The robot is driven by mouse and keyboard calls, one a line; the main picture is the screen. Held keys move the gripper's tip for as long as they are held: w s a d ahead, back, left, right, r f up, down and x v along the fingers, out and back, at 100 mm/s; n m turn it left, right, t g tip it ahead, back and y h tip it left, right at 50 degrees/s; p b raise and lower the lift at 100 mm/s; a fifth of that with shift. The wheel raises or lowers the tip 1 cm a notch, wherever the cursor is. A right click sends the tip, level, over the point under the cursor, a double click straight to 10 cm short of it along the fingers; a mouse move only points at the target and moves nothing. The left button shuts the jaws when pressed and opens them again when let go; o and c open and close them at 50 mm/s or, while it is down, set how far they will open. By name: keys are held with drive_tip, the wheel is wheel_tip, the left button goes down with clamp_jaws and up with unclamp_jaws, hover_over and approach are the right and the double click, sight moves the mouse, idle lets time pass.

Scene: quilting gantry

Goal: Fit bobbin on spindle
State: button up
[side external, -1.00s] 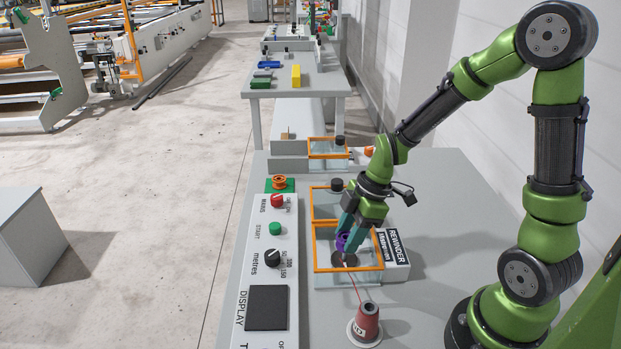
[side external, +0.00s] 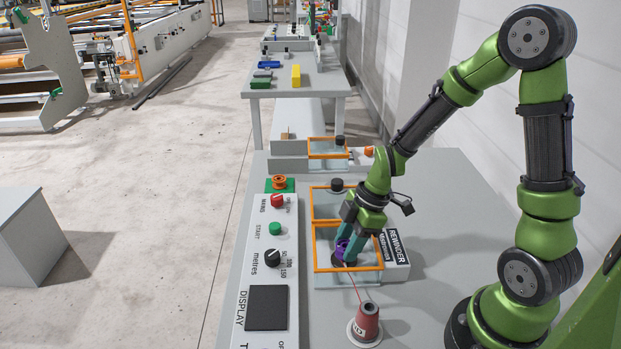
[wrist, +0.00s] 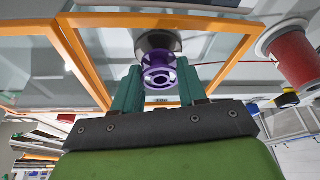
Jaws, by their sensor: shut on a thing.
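The purple bobbin (side external: 342,246) is between the teal fingers of my gripper (side external: 348,246), which is shut on it. In the wrist view the bobbin (wrist: 159,74) shows its round end with a centre hole between the two fingertips (wrist: 158,82). A dark grey round part (wrist: 157,42) lies directly behind the bobbin, inside the orange-framed bay of the rewinder (side external: 390,262). The spindle itself is hidden; I cannot tell whether the bobbin touches it or is around it.
The orange frame (side external: 316,252) surrounds my gripper closely. A red thread cone (side external: 367,322) stands in front, with a thread leading toward the bay. The tabletop on the right is clear.

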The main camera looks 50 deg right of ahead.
drive_tip(key=shift+f, duration=0.65)
drive_tip(key=o, duration=1.2)
drive_tip(key=shift+o, duration=0.2)
drive_tip(key=v, duration=1.7)
drive_tip(key=shift+d, duration=0.1)
